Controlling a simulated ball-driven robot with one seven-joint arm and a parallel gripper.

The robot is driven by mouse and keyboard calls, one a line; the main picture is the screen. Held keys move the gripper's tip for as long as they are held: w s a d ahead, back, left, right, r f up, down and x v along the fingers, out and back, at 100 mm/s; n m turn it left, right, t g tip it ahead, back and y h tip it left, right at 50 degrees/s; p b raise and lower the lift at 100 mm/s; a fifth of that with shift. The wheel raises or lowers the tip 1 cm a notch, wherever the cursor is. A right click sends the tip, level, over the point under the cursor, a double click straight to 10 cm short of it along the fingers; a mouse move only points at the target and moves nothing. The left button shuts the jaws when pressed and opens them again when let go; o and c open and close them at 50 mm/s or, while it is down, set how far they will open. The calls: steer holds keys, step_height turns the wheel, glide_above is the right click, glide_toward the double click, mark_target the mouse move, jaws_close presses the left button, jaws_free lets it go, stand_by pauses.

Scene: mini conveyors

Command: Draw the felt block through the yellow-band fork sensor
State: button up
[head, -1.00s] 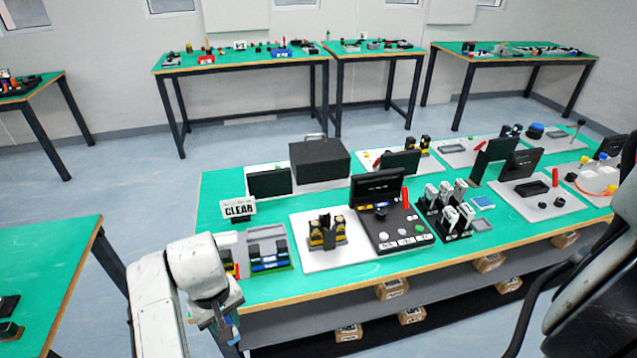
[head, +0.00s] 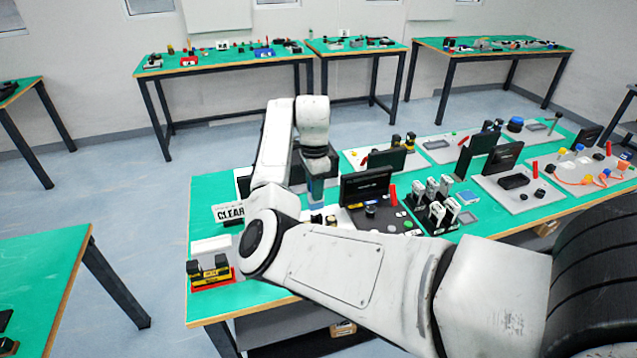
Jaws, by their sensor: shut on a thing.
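My gripper (head: 317,178) points down over the middle of the near bench, above the white plate (head: 330,210). It is shut on a small piece at its tips, taken as the felt block, too small and blurred to make out clearly. On this plate a fork sensor with dark posts and yellow marks showed earlier; now my gripper and arm cover most of it. I cannot tell whether the held piece is between its posts. Another black-and-yellow fork unit (head: 209,270) stands on a red base at the bench's left front corner.
A black console with a screen (head: 366,187) stands just right of my gripper. Farther right are grey-white upright units (head: 434,203) and a blue-topped pad (head: 467,197). A CLEAR sign (head: 228,212) stands left. My forearm crosses over the bench's front edge.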

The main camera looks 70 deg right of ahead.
steer(key=shift+s+d+r+m, duration=0.2)
steer(key=shift+s+d+m, duration=0.15)
steer(key=shift+d, duration=0.15)
steer(key=shift+p, duration=0.4)
steer(key=shift+f+b, duration=1.25)
steer(key=shift+f, duration=1.2)
steer(key=shift+f+p, duration=0.15)
steer(key=shift+p, duration=0.2)
steer(key=shift+f+b, duration=1.6)
steer(key=shift+f, duration=1.4)
steer(key=shift+r, duration=0.2)
steer(key=shift+r+p, duration=2.5)
steer(key=shift+r, duration=0.25)
